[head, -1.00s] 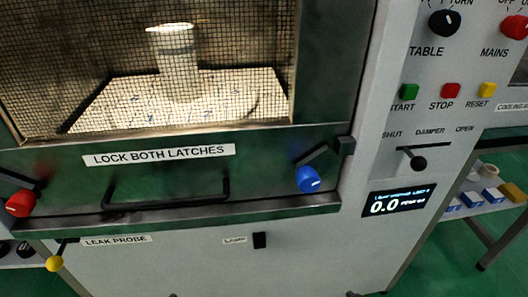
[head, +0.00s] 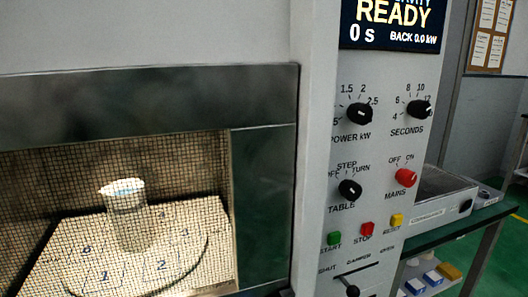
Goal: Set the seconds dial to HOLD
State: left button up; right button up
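The seconds dial (head: 419,109) is a black knob at the upper right of the control panel (head: 322,140), above the word SECONDS. Marks 4, 6, 8, 10 and what looks like 12 run around it. Its light pointer mark appears turned to the right, near the last visible number. I cannot read a HOLD mark at this angle; the knob may cover part of the scale. Neither of my grippers is in view.
The power dial (head: 360,114) is left of the seconds dial. The table dial (head: 350,190) and red mains knob (head: 406,177) are below. The display (head: 392,24) reads READY, 0 s. The mesh window (head: 120,205) shows a beaker (head: 128,215) inside.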

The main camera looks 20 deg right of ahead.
aim_at(421, 110)
jog(key=z, duration=1.4)
